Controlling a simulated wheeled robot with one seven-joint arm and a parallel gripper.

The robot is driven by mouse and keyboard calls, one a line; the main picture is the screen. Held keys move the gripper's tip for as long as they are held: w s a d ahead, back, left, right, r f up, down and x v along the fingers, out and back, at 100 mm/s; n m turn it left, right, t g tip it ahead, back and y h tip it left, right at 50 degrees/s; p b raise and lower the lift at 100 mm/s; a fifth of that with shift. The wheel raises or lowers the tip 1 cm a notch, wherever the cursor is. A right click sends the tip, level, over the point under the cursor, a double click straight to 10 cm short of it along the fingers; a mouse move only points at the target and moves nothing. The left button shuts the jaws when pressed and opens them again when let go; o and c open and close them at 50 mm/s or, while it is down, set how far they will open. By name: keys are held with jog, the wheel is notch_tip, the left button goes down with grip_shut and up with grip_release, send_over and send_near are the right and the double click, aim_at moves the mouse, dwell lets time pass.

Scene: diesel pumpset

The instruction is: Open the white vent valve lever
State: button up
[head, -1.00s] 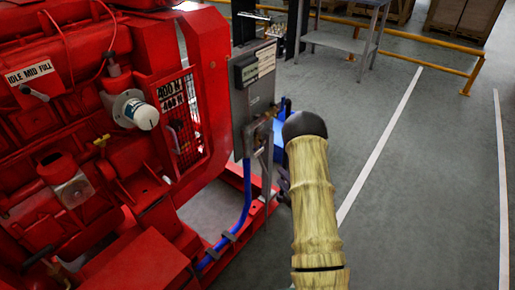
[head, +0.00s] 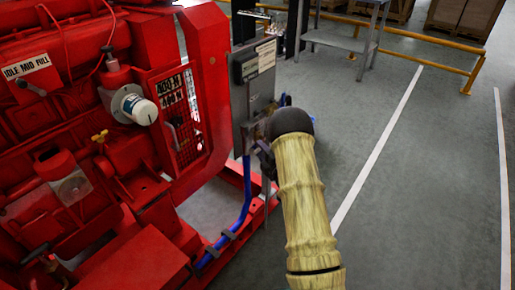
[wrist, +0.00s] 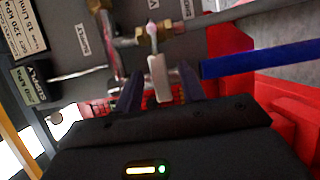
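The white vent valve lever (wrist: 157,78) shows in the middle of the wrist view, below a brass fitting (wrist: 144,35) on the grey panel's pipework. My gripper (wrist: 160,84) is open, with one dark finger on each side of the lever. A gap shows between the lever and each finger, so it does not look gripped. In the head view my gripper is at the lower part of the grey panel (head: 252,85), mostly hidden by my wrist. The lever cannot be made out there.
A blue hose (wrist: 240,65) runs right from the pipework; in the head view a blue hose (head: 246,195) drops to the red frame. The red engine (head: 120,130) stands left. Open floor (head: 410,180) lies right, with a yellow rail (head: 430,65) behind.

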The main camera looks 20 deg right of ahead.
aim_at(260, 150)
jog(key=shift+x, duration=1.7)
grip_shut()
